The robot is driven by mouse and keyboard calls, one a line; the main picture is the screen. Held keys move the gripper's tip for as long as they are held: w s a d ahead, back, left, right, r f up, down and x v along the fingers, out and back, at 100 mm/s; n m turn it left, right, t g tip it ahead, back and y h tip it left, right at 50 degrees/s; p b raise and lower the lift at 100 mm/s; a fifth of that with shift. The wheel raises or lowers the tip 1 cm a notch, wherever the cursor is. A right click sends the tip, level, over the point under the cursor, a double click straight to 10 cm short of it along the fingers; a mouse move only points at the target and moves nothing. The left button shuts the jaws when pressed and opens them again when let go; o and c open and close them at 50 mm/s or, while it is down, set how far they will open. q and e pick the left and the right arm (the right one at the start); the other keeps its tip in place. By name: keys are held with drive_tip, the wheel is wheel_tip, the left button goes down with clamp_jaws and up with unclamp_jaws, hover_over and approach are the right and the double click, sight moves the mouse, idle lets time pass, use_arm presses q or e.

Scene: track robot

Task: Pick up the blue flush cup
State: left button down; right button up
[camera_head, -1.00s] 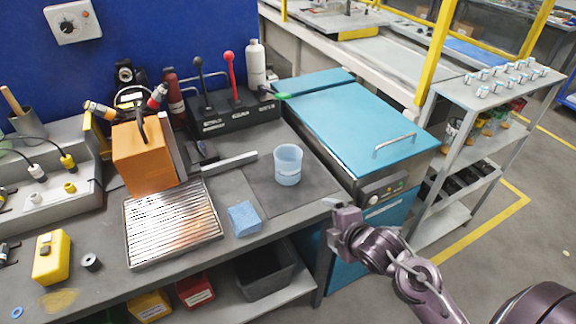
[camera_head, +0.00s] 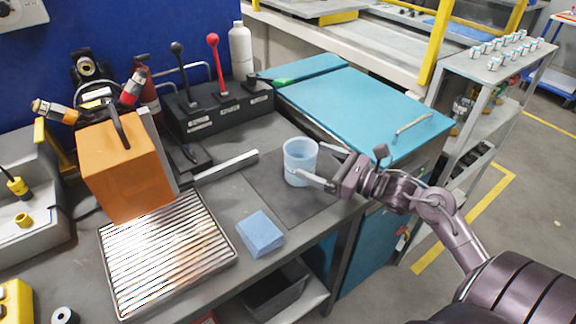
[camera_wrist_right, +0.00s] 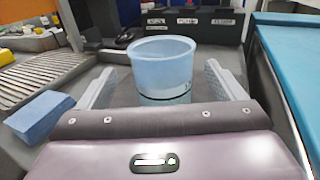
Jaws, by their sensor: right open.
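The blue flush cup (camera_head: 299,160) is a pale blue, translucent cup standing upright on a dark mat on the bench. It also shows in the right wrist view (camera_wrist_right: 163,67), in the middle between the fingers. My right gripper (camera_head: 326,167) is open, with its two fingers reaching toward the cup from the right, one on each side of it. In the wrist view a gap shows between each finger and the cup. The cup's lower part is partly hidden by the near finger in the head view. My left gripper is not in view.
A blue sponge (camera_head: 260,233) lies near the bench's front edge, left of the cup. A ridged metal tray (camera_head: 117,293) and an orange box (camera_head: 128,172) stand further left. A lever panel (camera_head: 222,108) stands behind. A teal-lidded cabinet (camera_head: 360,115) is close on the right.

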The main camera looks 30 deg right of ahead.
sight(289, 149)
drive_tip(key=shift+r+p+x, duration=0.2)
drive_tip(key=shift+p+x, duration=0.3)
drive_tip(key=shift+x, duration=0.6)
drive_tip(key=p+x, duration=0.1)
drive_tip(key=x, duration=0.3)
drive_tip(key=shift+w+d+f, duration=0.1)
drive_tip(key=shift+w+f, duration=0.15)
drive_tip(key=shift+w, duration=0.05)
drive_tip(key=c, duration=0.6)
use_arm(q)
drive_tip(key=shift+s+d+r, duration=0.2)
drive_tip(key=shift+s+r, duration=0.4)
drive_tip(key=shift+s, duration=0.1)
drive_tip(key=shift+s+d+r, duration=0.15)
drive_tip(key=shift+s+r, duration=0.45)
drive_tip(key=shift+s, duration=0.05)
use_arm(e)
drive_tip(key=c, duration=0.5)
drive_tip(key=shift+o, duration=0.2)
